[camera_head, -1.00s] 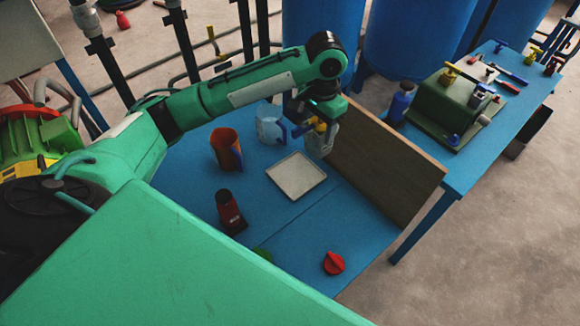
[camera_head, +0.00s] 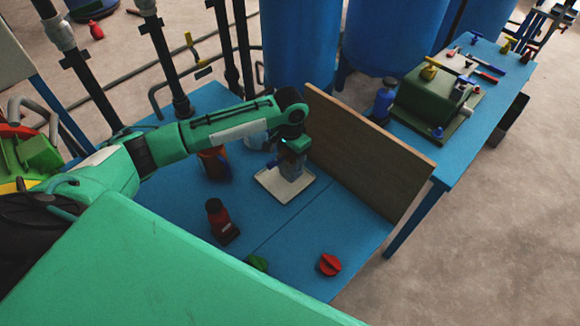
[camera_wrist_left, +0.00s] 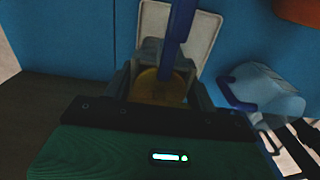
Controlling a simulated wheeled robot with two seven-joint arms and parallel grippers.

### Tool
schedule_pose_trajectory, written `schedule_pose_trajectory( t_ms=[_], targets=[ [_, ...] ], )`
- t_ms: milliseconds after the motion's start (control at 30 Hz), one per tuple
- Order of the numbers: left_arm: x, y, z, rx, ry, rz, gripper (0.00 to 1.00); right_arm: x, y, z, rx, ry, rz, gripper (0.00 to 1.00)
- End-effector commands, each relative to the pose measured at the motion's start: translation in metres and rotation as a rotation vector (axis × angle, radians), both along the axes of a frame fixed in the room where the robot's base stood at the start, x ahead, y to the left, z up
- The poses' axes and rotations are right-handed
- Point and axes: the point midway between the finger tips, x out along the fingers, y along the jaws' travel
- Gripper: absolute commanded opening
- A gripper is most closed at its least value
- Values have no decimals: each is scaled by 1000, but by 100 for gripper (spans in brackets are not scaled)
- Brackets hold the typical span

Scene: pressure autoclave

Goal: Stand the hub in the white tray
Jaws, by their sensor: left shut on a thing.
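The hub, a yellow round body (camera_wrist_left: 148,88) with a blue bar (camera_wrist_left: 180,25), is between the fingers of my left gripper (camera_wrist_left: 160,80) in the wrist view. In the head view my left gripper (camera_head: 287,172) points down over the white tray (camera_head: 271,194), shut on the hub; only a blue bit of the hub (camera_head: 271,164) shows beside the fingers. The tray lies flat on the blue table and also shows behind the hub in the wrist view (camera_wrist_left: 207,18). Whether the hub touches the tray cannot be told. My right gripper is not in view.
A wooden board (camera_head: 370,155) stands upright just right of the tray. A clear jug (camera_head: 256,140) and an orange jug (camera_head: 207,165) stand behind and left. A red bottle (camera_head: 222,222), red knob (camera_head: 329,265) and green piece (camera_head: 257,263) are nearer. The front table is mostly clear.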

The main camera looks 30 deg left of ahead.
Motion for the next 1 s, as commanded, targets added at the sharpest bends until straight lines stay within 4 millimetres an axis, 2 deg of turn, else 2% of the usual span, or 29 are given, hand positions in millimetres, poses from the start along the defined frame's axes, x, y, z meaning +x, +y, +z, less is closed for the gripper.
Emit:
schedule_pose_trajectory(
  t_ms=[167,433,833,867,967,1000],
  targets=[
    [1,0,-10,1,-1,1,22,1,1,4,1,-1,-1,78],
    [0,0,-46,0,-1,0,22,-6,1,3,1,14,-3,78],
    [0,0,-51,-1,-2,0,22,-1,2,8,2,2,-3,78],
    [0,0,-52,1,0,0,59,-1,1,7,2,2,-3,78],
    [0,0,-52,1,-1,0,79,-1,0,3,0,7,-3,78],
    [0,0,-52,1,-1,0,79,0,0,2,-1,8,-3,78]
  ],
)
